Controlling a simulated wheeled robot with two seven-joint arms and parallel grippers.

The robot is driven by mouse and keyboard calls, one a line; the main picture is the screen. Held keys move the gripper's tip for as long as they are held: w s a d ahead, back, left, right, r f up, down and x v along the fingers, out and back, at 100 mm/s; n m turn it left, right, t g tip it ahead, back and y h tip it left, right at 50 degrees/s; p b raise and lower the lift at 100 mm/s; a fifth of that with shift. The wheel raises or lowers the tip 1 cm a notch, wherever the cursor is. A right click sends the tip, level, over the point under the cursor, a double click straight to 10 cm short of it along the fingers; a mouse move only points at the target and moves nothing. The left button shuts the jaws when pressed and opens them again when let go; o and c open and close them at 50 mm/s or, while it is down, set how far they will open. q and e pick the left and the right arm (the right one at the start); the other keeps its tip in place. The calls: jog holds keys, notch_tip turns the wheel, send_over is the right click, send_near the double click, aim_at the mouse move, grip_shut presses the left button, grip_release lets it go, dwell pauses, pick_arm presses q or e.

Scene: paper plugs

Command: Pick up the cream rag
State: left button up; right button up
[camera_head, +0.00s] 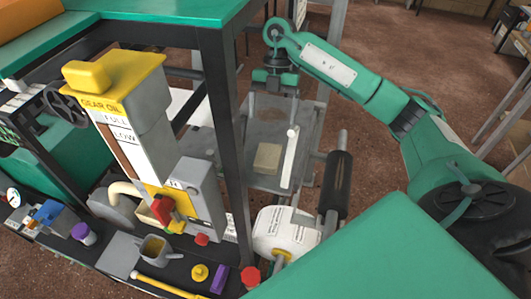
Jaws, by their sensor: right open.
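The cream rag (267,158) looks like a small folded beige block. It lies on a grey metal tray (258,130), in the middle of the head view. My right gripper (273,104) points down over the far part of the tray, beyond the rag in the picture. Its jaws are open, with nothing seen between them, and it is apart from the rag. My left gripper is out of view.
A white bar (290,160) stands just right of the rag. A dark roller (337,184) and a white drum (285,232) are nearer. A dark frame post (228,120) and a gear oil gauge (128,130) stand left.

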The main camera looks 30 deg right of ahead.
aim_at(269, 152)
jog(key=x, duration=0.3)
jog(key=shift+s+a+p, duration=0.1)
jog(key=shift+p, duration=0.3)
jog(key=x, duration=0.2)
jog(key=shift+f, duration=0.4)
jog(key=shift+a+f+p, duration=0.1)
jog(key=shift+f+p, duration=0.05)
jog(key=shift+p, duration=0.15)
jog(key=shift+s+a+f, duration=0.1)
jog(key=shift+s+f, duration=0.1)
jog(key=shift+f, duration=0.05)
jog(key=p+x, duration=0.2)
jog(key=x, duration=0.1)
jog(key=shift+s, duration=0.15)
jog(key=shift+s+a+f, duration=0.15)
jog(key=shift+a+f, duration=0.05)
jog(key=shift+f, duration=0.35)
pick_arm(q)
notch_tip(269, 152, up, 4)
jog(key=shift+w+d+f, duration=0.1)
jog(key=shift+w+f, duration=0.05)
pick_arm(e)
jog(key=shift+f, duration=0.1)
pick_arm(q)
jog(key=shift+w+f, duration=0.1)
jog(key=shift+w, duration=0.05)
pick_arm(e)
jog(key=shift+f, duration=0.2)
jog(key=shift+c, duration=0.5)
